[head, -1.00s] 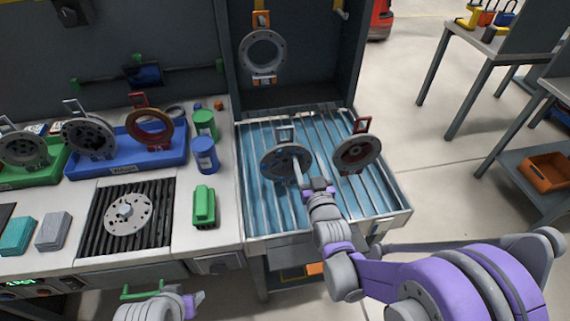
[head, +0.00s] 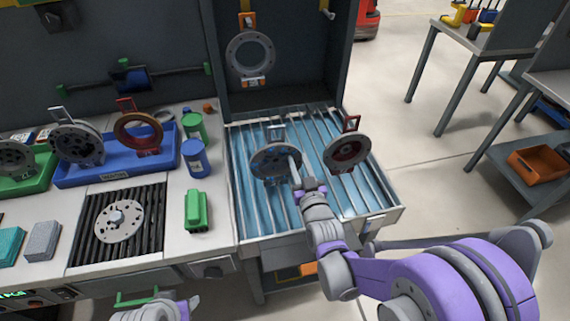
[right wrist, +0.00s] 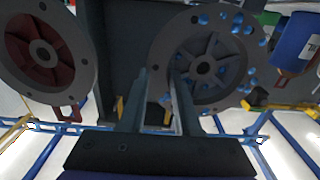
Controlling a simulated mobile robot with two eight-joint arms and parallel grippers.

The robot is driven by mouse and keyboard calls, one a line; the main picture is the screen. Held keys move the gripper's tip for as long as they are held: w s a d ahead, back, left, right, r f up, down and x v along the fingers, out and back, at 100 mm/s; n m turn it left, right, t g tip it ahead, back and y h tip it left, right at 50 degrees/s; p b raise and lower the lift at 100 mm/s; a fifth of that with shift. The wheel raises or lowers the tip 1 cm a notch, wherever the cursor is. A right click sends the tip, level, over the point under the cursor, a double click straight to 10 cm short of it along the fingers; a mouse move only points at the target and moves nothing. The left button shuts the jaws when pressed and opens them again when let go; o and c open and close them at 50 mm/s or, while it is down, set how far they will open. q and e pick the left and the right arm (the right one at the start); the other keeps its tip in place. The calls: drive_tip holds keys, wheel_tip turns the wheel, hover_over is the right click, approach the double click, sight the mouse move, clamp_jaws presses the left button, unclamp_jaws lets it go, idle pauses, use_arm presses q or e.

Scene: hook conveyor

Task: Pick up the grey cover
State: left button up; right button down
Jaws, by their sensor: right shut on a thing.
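The grey cover (head: 265,162) is a round flanged disc with a small frame-like handle on top, standing over the left part of the slatted wash tray (head: 250,222). In the right wrist view the grey cover (right wrist: 222,78) shows a ribbed hub, bolt holes and blue spots on its rim. My right gripper (head: 294,165) is shut on its near edge; its fingers also show in the right wrist view (right wrist: 160,100). I cannot tell whether the cover touches the slats. My left gripper (head: 190,304) is at the bottom edge, its jaws unclear.
A red-centred grey disc (head: 347,152) stands close to the right on the same tray. A ring (head: 250,54) hangs behind. The left bench holds a blue bin (head: 90,177), a green block (head: 197,211) and a flat disc on a black grate (head: 148,237).

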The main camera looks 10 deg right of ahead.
use_arm(q)
wheel_tip(320, 180, up, 3)
drive_tip(key=shift+w+f+p, duration=0.15)
drive_tip(key=shift+f+p, duration=0.05)
drive_tip(key=shift+p, duration=1)
use_arm(e)
wheel_tip(320, 180, up, 10)
